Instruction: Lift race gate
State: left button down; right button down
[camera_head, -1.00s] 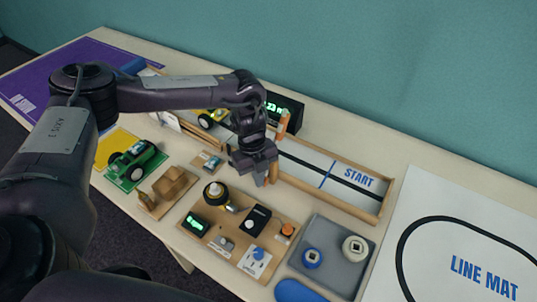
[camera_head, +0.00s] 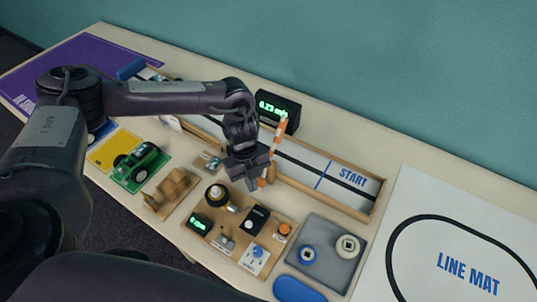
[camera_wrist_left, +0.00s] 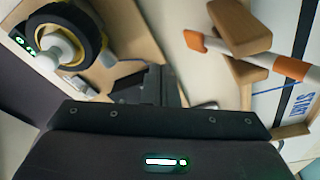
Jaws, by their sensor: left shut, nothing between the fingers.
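The race gate's orange-and-white striped bar (camera_head: 276,142) stretches across the wooden-walled track (camera_head: 325,177) in the head view, left of the START panel. A wooden post (camera_head: 272,174) stands by its near end. In the left wrist view the striped bar (camera_wrist_left: 248,55) passes beside wooden blocks (camera_wrist_left: 240,28) at the upper right. My left gripper (camera_head: 250,183) is shut and empty, just left of the bar's near end. Whether it touches the bar is unclear. The arm hides part of the track. My right gripper is out of view.
A wooden board (camera_head: 238,243) with a knob, switches and a small display lies in front of the gripper. A grey tray (camera_head: 325,268) holds two round pieces. A green toy car (camera_head: 138,160) stands left. A black speed display (camera_head: 279,106) stands behind the track.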

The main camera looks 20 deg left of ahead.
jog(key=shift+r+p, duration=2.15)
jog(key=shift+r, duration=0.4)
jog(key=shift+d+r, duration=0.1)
